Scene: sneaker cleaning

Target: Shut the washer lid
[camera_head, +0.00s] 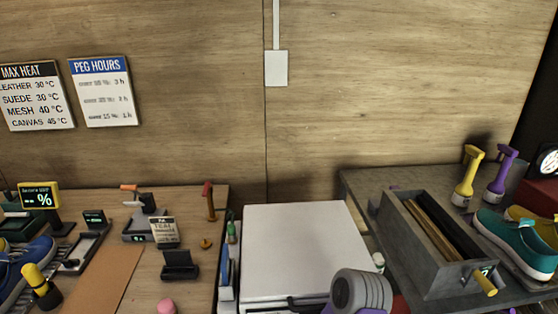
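The white washer lid (300,240) is a broad, flat panel in the lower middle of the head view, between the two counters. It looks level or nearly so. A dark line and a dark part (305,301) show under its front edge; I cannot tell whether the lid is fully down. The washer's front is cut off by the bottom of the picture. A rounded grey and purple part (360,293) covers the lid's front right corner; it looks like a part of my arm. No fingertips of either gripper are visible.
The lid's top is clear.

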